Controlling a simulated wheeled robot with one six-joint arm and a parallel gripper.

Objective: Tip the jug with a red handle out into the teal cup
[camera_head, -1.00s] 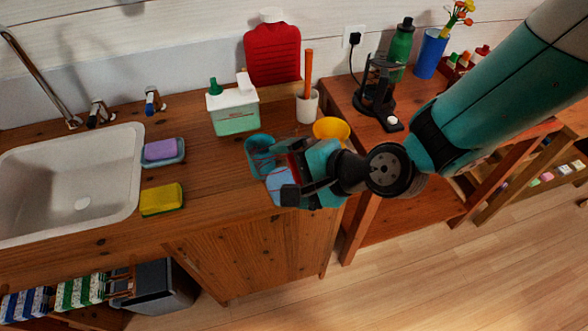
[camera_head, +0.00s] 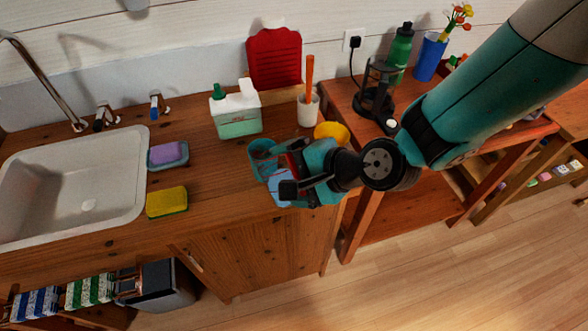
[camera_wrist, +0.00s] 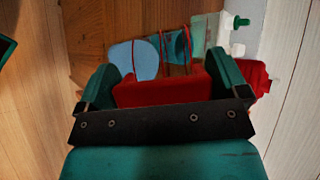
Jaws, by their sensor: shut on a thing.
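The teal cup (camera_head: 259,163) stands near the counter's right end in the head view; part of it also shows in the wrist view (camera_wrist: 178,47). My gripper (camera_head: 292,172) is just right of the cup, shut on the red handle (camera_wrist: 160,90) in the wrist view. The jug (camera_wrist: 190,55) appears see-through with thin red edges, and it lies in front of the cup in that view. In the head view the gripper hides most of the jug. I cannot tell its exact tilt or whether anything is flowing.
A light blue flat thing (camera_head: 279,189) lies by the counter's front edge under my gripper. A sink (camera_head: 70,185) and yellow sponge (camera_head: 167,202) are left.

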